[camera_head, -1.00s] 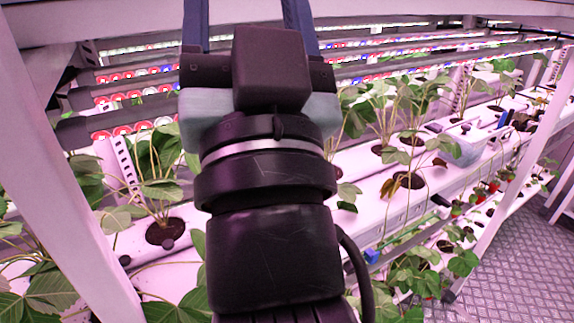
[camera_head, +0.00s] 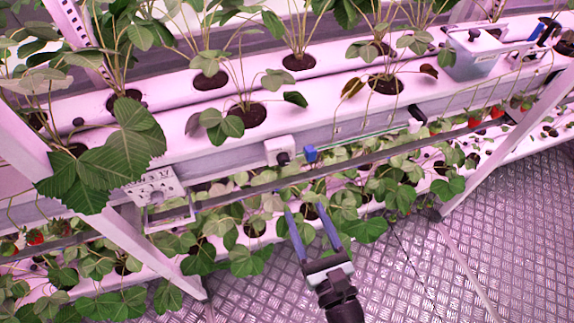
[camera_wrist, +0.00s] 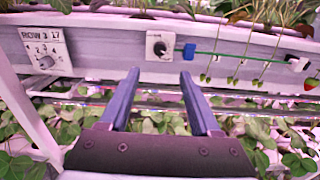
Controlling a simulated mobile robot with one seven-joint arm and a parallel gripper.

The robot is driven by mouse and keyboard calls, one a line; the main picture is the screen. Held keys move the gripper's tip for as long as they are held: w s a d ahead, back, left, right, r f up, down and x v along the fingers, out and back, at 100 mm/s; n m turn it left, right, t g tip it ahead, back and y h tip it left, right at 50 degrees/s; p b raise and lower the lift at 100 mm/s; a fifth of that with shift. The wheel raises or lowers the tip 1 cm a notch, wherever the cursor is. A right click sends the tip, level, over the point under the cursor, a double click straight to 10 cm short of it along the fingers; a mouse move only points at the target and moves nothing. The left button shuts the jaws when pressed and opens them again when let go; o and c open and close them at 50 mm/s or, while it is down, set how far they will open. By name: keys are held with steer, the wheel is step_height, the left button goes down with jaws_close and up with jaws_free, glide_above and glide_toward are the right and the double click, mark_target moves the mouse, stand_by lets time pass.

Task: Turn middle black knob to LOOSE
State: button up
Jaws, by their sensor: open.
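A black knob (camera_head: 283,158) sits on a white square plate (camera_head: 272,146) on the front of the rack's gutter. It also shows in the wrist view (camera_wrist: 159,48), facing me. A blue clip (camera_wrist: 185,53) is just right of it, with a green line (camera_wrist: 235,56) running right to a white-and-black fitting (camera_wrist: 297,64). My gripper (camera_head: 304,208) has two long blue fingers spread apart and empty. In the wrist view my gripper (camera_wrist: 160,73) points at the rack, its tips just below the knob and apart from it. I cannot read a LOOSE mark.
A white panel with small dials (camera_wrist: 45,47), marked ROW 3, is on the left. Strawberry plants (camera_head: 250,115) grow above, and leafy lower rows (camera_head: 245,262) lie below. A slanted white post (camera_head: 150,250) stands at left. The metal floor (camera_head: 450,280) is clear at right.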

mark_target(285, 162)
steer(key=x, duration=1.2)
steer(key=shift+w+p, duration=0.25)
steer(key=shift+p, duration=0.1)
jaws_close()
